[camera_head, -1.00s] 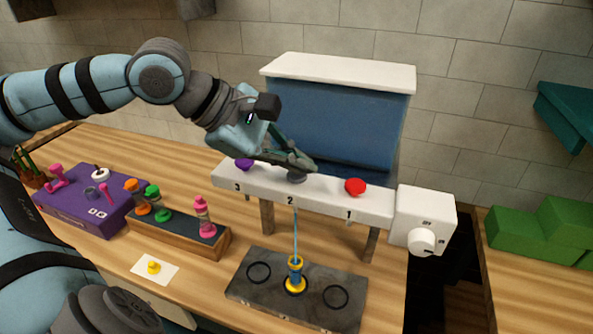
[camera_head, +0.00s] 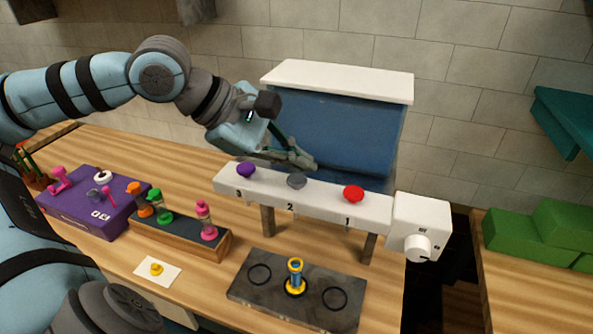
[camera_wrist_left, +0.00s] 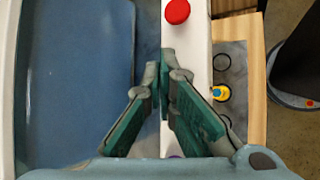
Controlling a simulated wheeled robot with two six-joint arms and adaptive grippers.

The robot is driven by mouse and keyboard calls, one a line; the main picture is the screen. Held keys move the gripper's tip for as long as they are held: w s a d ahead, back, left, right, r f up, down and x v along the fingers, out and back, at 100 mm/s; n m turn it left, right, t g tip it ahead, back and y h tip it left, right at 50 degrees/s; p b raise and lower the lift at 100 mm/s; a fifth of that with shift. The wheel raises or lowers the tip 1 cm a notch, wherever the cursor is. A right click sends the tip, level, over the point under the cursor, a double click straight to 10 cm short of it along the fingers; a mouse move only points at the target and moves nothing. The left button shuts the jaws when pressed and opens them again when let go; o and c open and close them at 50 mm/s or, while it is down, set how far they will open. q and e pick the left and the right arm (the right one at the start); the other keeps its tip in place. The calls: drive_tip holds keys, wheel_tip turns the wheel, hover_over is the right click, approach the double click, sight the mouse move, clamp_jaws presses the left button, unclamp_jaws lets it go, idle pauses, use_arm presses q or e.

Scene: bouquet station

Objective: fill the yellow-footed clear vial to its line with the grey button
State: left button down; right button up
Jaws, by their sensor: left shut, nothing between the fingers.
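The yellow-footed clear vial (camera_head: 295,278) stands upright on the middle ring of the dark slab, below outlet 2. Its body looks blue inside; I cannot make out its line or the exact level. It also shows in the left wrist view (camera_wrist_left: 220,93). The grey button (camera_head: 296,181) sits on top of the white bar above the number 2; in the wrist view the fingers hide it. My left gripper (camera_head: 306,162) is shut and empty, just above and behind the grey button, apart from it. It also shows in the wrist view (camera_wrist_left: 168,70). My right gripper is not in view.
A purple button (camera_head: 246,170) and a red button (camera_head: 353,194) flank the grey one on the white bar (camera_head: 320,200). A dial box (camera_head: 420,225) is at its right end. A rack (camera_head: 185,238) of coloured vials and a purple box (camera_head: 75,215) stand left.

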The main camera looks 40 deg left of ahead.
sight(297, 181)
use_arm(q)
wheel_tip(297, 181, up, 3)
drive_tip(key=p, duration=0.2)
drive_tip(key=shift+f+p, duration=0.2)
drive_tip(key=shift+p, duration=0.2)
drive_tip(key=shift+r+p, duration=0.8)
drive_tip(key=shift+r, duration=0.4)
drive_tip(key=shift+f, duration=0.1)
